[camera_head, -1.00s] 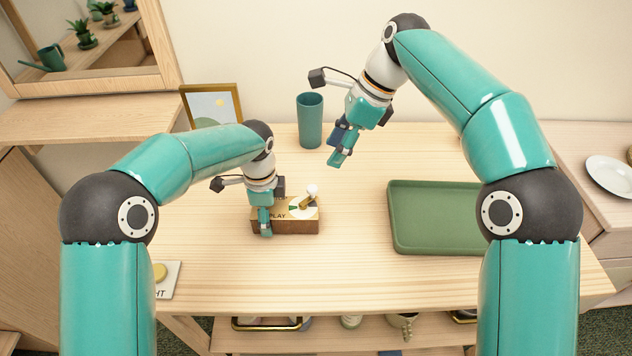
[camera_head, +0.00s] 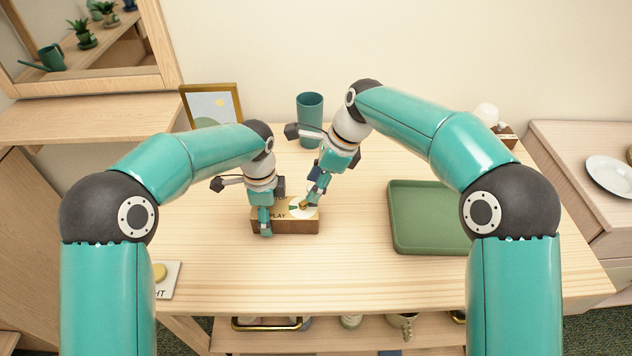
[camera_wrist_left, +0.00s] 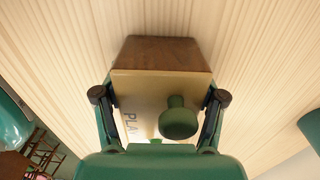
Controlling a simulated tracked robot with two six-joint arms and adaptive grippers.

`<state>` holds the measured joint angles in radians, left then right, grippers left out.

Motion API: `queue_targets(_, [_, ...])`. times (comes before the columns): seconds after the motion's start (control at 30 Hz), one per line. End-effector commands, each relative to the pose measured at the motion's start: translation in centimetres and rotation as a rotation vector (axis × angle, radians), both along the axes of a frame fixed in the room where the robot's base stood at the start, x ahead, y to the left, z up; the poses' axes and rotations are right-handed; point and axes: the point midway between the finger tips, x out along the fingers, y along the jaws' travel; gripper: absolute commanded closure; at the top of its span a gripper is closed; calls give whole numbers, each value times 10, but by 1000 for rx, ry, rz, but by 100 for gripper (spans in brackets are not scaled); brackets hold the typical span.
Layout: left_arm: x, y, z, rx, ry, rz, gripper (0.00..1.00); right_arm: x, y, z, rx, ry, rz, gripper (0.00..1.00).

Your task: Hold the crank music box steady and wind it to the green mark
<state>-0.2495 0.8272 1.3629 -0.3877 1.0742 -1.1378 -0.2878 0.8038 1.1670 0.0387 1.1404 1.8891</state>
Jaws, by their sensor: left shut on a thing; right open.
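The music box (camera_head: 296,226) is a small brown wooden block with a pale top marked PLAY and a white dial. It stands on the table, and its body (camera_wrist_left: 165,52) also shows in the left wrist view. My left gripper (camera_head: 265,222) is shut on the box, one finger on each side. A green knob (camera_wrist_left: 178,120) rises from the top in the left wrist view. My right gripper (camera_head: 311,198) is open, low over the dial at the crank. The crank's knob is hidden by it in the head view, so I cannot tell contact. The green mark is only partly visible.
A teal cup (camera_head: 310,118) and a framed picture (camera_head: 212,106) stand behind the box. A green tray (camera_head: 430,244) lies to the right. A card with a yellow button (camera_head: 163,274) lies at front left. The table in front of the box is clear.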

Motion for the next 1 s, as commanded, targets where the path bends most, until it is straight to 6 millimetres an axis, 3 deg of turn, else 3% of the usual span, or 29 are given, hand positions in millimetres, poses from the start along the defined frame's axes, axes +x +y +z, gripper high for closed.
queue_targets(0.23, [0,0,1,0,-1,0,81,0,0,-1,0,0,0,51])
queue_targets(0.53, [0,0,1,0,-1,0,81,0,0,0,0,0,0,100])
queue_targets(1.0, [0,0,1,0,0,-1,81,4,2,-1,-1,-2,83,100])
